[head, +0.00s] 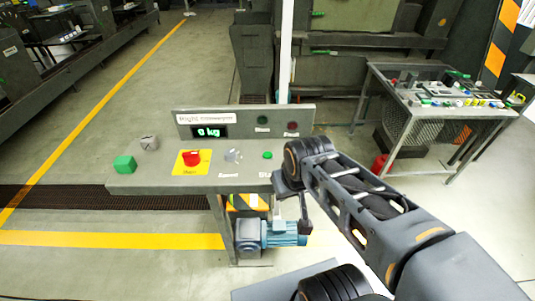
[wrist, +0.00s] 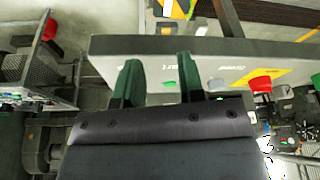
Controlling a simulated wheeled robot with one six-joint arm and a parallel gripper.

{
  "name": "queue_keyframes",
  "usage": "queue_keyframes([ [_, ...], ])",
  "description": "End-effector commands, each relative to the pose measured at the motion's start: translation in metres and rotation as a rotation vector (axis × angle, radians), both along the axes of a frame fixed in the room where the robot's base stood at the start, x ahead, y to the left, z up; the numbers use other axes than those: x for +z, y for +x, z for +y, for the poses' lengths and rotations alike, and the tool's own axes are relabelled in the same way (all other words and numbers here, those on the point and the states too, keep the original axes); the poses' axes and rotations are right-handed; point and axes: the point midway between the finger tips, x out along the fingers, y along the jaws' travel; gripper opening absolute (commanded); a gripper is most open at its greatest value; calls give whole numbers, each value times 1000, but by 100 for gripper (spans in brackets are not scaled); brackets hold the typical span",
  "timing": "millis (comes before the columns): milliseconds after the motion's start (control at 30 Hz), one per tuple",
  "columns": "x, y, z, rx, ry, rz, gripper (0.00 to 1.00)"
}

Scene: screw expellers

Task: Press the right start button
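The grey control panel (head: 130,181) stands ahead of me. A small green button (head: 267,155) sits at its right end, above a partly hidden label. In the wrist view, where the panel appears turned around, the green button (wrist: 168,84) shows between my fingers, nearer the right one. My gripper (wrist: 156,62) is open and empty, with its two dark green fingers by the panel's front edge. In the head view my gripper (head: 290,188) is at the panel's front right corner, partly hidden by my arm. I cannot tell whether it touches the panel.
The display (head: 209,132) reads 0 kg. A blue motor (head: 270,236) sits below. Another table (head: 455,110) stands right.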

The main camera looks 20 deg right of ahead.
Motion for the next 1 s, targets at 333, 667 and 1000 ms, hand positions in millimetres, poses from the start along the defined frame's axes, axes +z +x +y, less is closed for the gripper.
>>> queue_keyframes([
  [333,0,0,0,0,0,0,2],
  [667,0,0,0,0,0,0,0],
  [1000,0,0,0,0,0,0,0],
])
